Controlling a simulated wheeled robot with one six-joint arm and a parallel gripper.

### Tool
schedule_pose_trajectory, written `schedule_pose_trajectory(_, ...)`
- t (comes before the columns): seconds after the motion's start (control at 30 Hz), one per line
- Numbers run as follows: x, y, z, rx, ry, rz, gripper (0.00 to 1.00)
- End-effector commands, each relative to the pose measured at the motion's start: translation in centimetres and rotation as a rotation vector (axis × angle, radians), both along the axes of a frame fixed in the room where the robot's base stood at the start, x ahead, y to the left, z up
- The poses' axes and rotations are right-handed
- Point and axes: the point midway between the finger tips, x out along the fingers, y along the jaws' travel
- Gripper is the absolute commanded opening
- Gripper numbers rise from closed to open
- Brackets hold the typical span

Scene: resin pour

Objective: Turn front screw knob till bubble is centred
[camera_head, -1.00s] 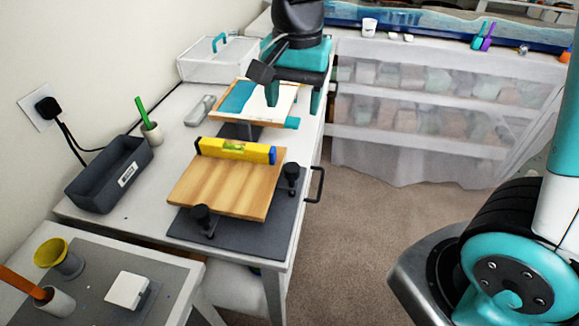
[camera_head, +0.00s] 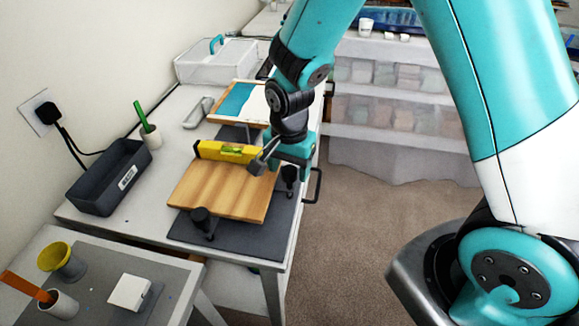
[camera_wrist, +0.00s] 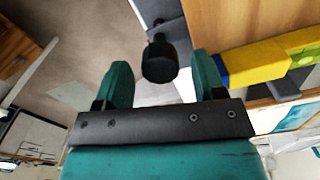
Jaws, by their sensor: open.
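A wooden board (camera_head: 225,192) stands on a dark base plate (camera_head: 240,236) with black screw knobs. One knob (camera_head: 202,218) is at the board's near left corner, another (camera_head: 290,175) at its right side. A yellow spirit level (camera_head: 212,150) lies along the board's far edge, its green vial (camera_head: 233,150) facing up; the bubble is too small to judge. My gripper (camera_head: 284,166) is above the right knob. In the wrist view, my open gripper (camera_wrist: 160,68) has this black knob (camera_wrist: 160,62) between and just beyond its teal fingers. The level (camera_wrist: 260,64) is beside the right finger.
A framed panel (camera_head: 228,100) is behind the board, partly hidden by my arm. A grey bin (camera_head: 108,178) and a cup with a green stick (camera_head: 149,134) stand left. A black handle (camera_head: 316,185) juts from the table's right edge. Carpet (camera_head: 365,240) is clear to the right.

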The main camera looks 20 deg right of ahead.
Motion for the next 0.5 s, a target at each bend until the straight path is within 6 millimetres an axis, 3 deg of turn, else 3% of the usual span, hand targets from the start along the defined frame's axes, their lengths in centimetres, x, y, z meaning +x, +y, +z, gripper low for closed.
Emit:
schedule_pose_trajectory(0.4, 0.00, 0.00, -1.10, 0.001, -0.001, 0.000, 0.63)
schedule_pose_trajectory(0.43, 0.00, 0.00, -1.09, 0.001, -0.001, 0.000, 0.61)
schedule_pose_trajectory(0.5, 0.00, 0.00, -1.09, 0.001, -0.001, 0.000, 0.45)
